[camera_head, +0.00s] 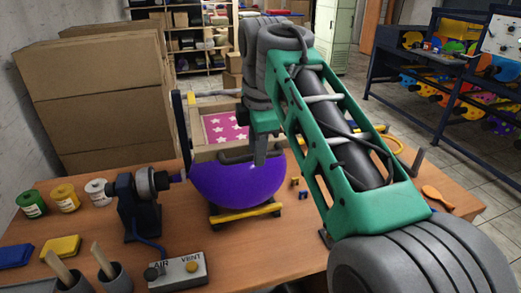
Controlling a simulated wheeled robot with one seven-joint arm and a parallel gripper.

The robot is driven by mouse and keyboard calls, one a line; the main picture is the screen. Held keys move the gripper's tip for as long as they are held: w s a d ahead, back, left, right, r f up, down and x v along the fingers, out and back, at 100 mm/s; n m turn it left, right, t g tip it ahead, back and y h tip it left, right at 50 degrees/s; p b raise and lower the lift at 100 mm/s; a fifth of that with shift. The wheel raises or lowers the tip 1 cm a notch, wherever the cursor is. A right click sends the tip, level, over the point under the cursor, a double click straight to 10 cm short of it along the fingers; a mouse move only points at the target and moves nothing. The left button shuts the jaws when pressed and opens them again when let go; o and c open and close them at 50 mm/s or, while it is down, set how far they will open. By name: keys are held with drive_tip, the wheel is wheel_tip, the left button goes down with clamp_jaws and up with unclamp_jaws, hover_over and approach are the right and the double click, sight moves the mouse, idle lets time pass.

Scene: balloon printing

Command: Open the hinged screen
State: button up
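The hinged screen (198,152) is a wooden frame around a pink panel with white stars. It lies over the top of a purple balloon (235,185), which bulges out below its front edge. A dark bar handle (232,157) runs along the front of the frame. My gripper (259,160) points down at the right part of this front edge, by the handle. Whether it touches the handle, and whether its fingers are apart, I cannot tell. My arm hides the right side of the screen.
On the wooden table (250,262) stand paint jars (66,197), a dark air nozzle stand (137,205), an AIR/VENT box (178,272), cups (115,278) and sponges (61,246). A dark upright post (181,125) stands left of the screen. Cardboard boxes (95,90) are stacked behind.

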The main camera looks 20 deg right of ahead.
clamp_jaws()
drive_tip(key=shift+f, duration=0.1)
idle(0.9)
